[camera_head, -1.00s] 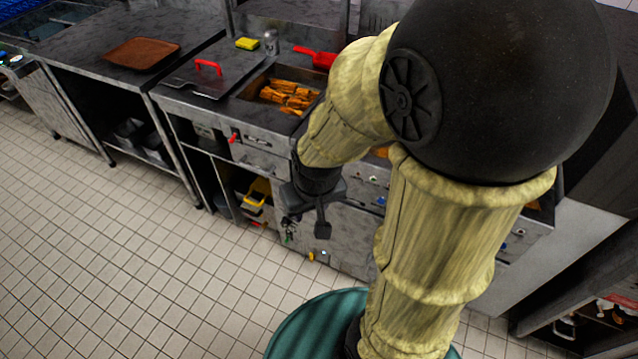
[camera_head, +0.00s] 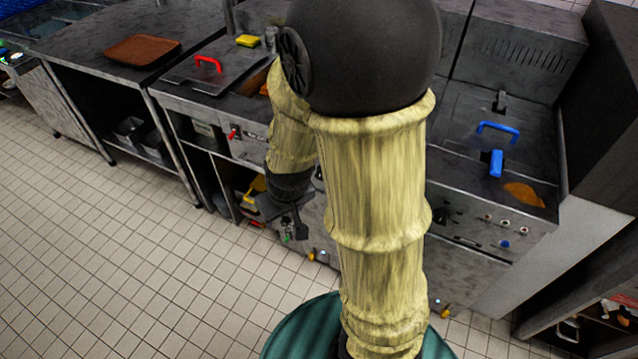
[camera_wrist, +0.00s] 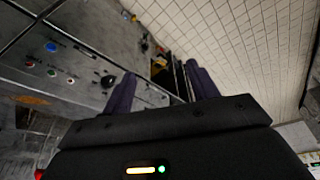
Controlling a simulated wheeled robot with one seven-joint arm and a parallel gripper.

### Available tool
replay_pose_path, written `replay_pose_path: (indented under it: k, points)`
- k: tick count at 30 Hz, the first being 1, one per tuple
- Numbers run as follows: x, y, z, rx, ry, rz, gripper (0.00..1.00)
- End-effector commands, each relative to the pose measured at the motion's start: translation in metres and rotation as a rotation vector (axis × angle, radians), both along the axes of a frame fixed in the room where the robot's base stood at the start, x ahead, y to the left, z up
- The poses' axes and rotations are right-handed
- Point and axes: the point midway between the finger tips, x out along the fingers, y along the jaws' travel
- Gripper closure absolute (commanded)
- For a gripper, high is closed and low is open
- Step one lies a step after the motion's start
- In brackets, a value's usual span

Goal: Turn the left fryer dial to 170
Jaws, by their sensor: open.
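The left fryer, with a red-handled lid (camera_head: 208,64), stands left of my arm in the head view. A small red control (camera_head: 234,133) shows on its front panel; I cannot tell whether it is the dial or read any number. My arm hides part of the fryer front. My gripper (camera_head: 292,228) is open and empty, hanging low before the fryer fronts. In the wrist view, my gripper's fingers (camera_wrist: 160,92) are apart. A panel beyond them has a blue knob (camera_wrist: 51,47), coloured buttons and a black knob (camera_wrist: 108,81); I cannot tell which fryer it belongs to.
A fryer with blue handles (camera_head: 497,128) stands right of my arm, with a blue knob (camera_head: 504,244) on its panel. A steel table with a brown tray (camera_head: 143,49) is at the left. A yellow sponge (camera_head: 248,41) lies behind the left fryer. The tiled floor (camera_head: 130,255) is clear.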

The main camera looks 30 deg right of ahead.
Motion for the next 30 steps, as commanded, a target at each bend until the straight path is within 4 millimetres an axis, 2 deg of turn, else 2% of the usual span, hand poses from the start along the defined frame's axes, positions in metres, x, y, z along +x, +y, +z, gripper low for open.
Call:
replay_pose_path:
  k: [1,3,8,12,15,18,22,26,30]
  points:
    - [0.010,0.004,-0.031,-0.023,-0.005,0.035,0.41]
    - [0.023,0.005,-0.059,-0.069,-0.029,0.082,0.41]
    - [0.049,-0.002,-0.120,-0.230,-0.072,0.189,0.41]
    - [0.065,-0.016,-0.169,-0.429,-0.095,0.297,0.41]
    - [0.074,-0.029,-0.198,-0.600,-0.099,0.383,0.41]
    - [0.082,-0.044,-0.222,-0.793,-0.092,0.475,0.41]
    - [0.091,-0.061,-0.241,-1.073,-0.069,0.600,0.41]
    - [0.099,-0.072,-0.248,-1.378,-0.025,0.720,0.41]
    - [0.104,-0.074,-0.243,-1.669,0.030,0.811,0.41]
